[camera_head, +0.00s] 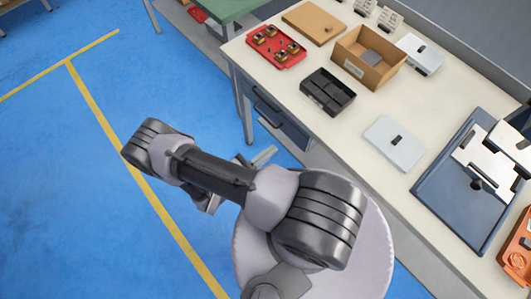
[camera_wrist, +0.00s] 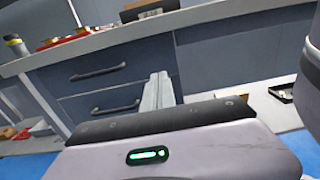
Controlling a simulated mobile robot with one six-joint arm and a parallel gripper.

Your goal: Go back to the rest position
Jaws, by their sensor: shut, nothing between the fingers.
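My gripper (camera_wrist: 158,78) shows in the wrist view as two pale grey fingers side by side. They are shut with nothing between them. They point toward the drawers of the workbench. In the camera_head view my arm is folded over the blue floor, left of the workbench. It hides most of my gripper (camera_head: 264,156); only pale grey parts show beside the dark arm link. The gripper is in front of the bench, apart from the things on its top.
The workbench (camera_head: 378,97) carries a red tray (camera_head: 276,46), black bin (camera_head: 328,91), cardboard box (camera_head: 360,70), pale plate (camera_head: 394,143) and blue fixture (camera_head: 440,195). Its drawers (camera_wrist: 97,87) face me. A green table (camera_head: 222,12) stands behind. The floor at left is clear, with yellow lines.

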